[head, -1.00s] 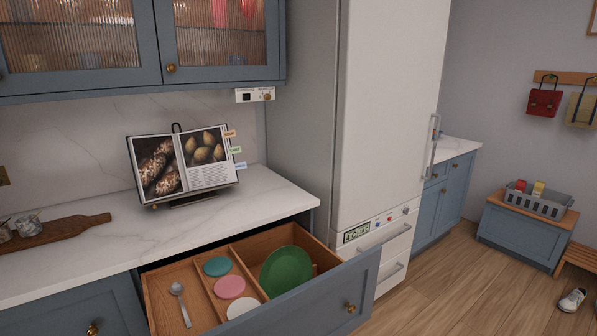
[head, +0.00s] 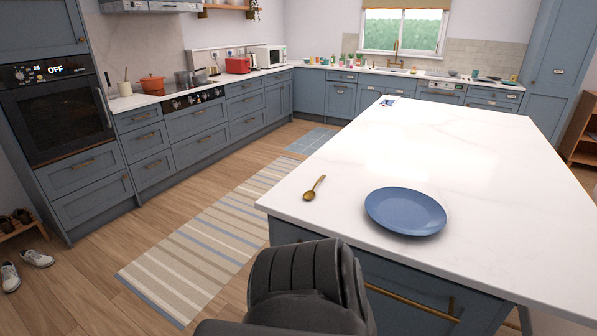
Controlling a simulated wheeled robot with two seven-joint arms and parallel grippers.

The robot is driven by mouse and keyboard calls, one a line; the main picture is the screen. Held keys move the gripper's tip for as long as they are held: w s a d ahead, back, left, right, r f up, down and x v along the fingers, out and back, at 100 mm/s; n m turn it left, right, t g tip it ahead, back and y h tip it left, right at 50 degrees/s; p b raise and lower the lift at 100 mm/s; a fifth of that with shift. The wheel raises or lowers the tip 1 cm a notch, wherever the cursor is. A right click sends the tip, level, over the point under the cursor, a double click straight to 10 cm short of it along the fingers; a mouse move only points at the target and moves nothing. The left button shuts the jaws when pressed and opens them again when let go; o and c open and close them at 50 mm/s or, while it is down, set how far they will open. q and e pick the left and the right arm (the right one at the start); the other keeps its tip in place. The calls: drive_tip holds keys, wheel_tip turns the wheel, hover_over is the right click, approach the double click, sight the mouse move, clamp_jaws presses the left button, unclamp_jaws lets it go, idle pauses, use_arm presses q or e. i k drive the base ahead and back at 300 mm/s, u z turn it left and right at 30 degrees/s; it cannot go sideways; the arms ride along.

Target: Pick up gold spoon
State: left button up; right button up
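The gold spoon (head: 314,188) lies on the white island top, close to its left front corner. Its bowl end is nearer to me and its handle points away and slightly right. A blue plate (head: 405,211) lies to its right, apart from it. A dark part of my own arm shows at the bottom middle, below the island's front edge. Neither gripper's fingers are in view.
The white island top (head: 480,150) is mostly clear beyond the plate. A striped rug (head: 215,235) lies on the floor to the left. Blue cabinets with an oven (head: 60,110) line the left wall. Shoes (head: 36,258) sit on the floor at far left.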

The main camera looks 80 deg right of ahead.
sight(310, 195)
drive_tip(key=z, duration=2.8)
drive_tip(key=k, duration=0.5)
drive_tip(key=z, duration=2.1)
drive_tip(key=i, duration=1.4)
drive_tip(key=u, duration=1.8)
